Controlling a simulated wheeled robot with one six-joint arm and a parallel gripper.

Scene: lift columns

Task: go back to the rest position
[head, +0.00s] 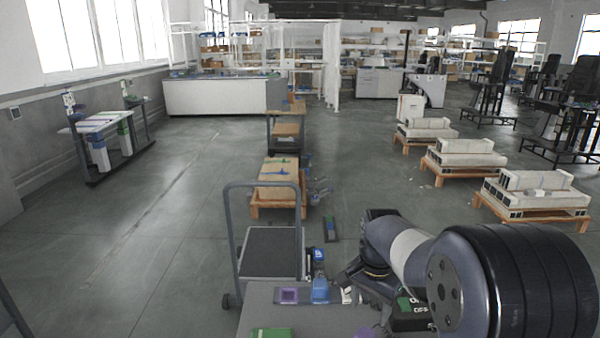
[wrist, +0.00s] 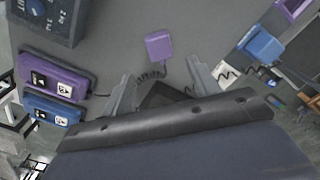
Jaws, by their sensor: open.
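My gripper (wrist: 162,84) shows in the wrist view with its two fingers spread apart and nothing between them. It is over a grey tabletop. A small purple block (wrist: 159,46) with a coiled black cord lies just beyond the fingertips, apart from them. In the head view my arm reaches in from the lower right over the grey table (head: 262,312). The fingertips are hard to make out there.
The wrist view shows a purple labelled box (wrist: 58,77), a blue labelled box (wrist: 52,107), a dial box (wrist: 45,18) and a blue device (wrist: 261,44) around the gripper. In the head view, a platform cart (head: 270,252) stands behind the table. Open floor (head: 150,240) lies left.

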